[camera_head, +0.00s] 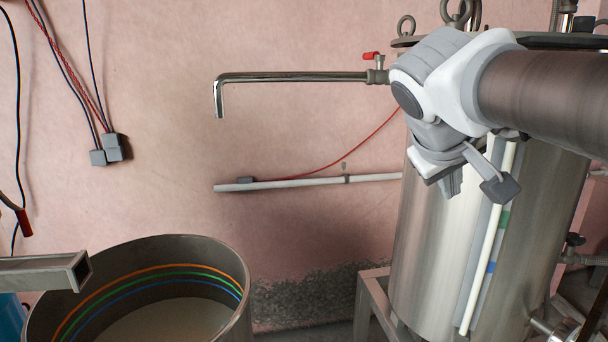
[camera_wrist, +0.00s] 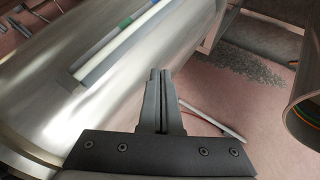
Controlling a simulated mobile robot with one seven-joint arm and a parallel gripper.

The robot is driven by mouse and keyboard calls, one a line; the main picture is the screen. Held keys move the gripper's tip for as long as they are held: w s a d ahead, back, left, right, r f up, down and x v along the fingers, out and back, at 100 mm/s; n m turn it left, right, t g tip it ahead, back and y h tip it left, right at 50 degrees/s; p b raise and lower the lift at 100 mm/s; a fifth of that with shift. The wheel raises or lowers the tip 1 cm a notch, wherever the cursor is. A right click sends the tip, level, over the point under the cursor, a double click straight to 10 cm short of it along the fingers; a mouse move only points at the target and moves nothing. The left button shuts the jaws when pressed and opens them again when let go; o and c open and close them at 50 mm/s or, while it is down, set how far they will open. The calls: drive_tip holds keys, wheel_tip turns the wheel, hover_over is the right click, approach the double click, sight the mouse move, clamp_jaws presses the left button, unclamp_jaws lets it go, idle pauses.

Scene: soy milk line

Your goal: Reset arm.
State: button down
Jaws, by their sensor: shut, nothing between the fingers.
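My gripper (camera_head: 450,186) hangs below my wrist at the right of the head view, in front of the upper part of a tall steel tank (camera_head: 425,262). In the wrist view my gripper (camera_wrist: 160,75) has its two grey fingers together with nothing between them. The steel tank also fills the left of the wrist view (camera_wrist: 150,45). My arm reaches in from the right edge of the head view and hides part of the tank's top.
A metal spout pipe (camera_head: 290,77) with a red-handled valve (camera_head: 371,57) runs left from the tank. An open steel vat (camera_head: 240,322) with coloured inner rings and pale liquid (camera_head: 165,322) stands at lower left. A gauge tube (camera_head: 487,240) runs down the tank.

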drive_tip(key=s+a+f+m+g+y, duration=0.1)
drive_tip(key=s+a+f+y, duration=0.25)
drive_tip(key=s+f, duration=0.5)
drive_tip(key=s+a+f+m+g+y, duration=0.15)
drive_tip(key=s+a+f, duration=0.25)
drive_tip(key=s+f, duration=0.45)
wheel_tip(320, 180, up, 16)
drive_tip(key=w+p, duration=0.1)
drive_tip(key=p, duration=1.6)
drive_tip(key=shift+w+d+y+p, duration=0.2)
drive_tip(key=shift+y+p, duration=0.1)
drive_tip(key=shift+p, duration=0.1)
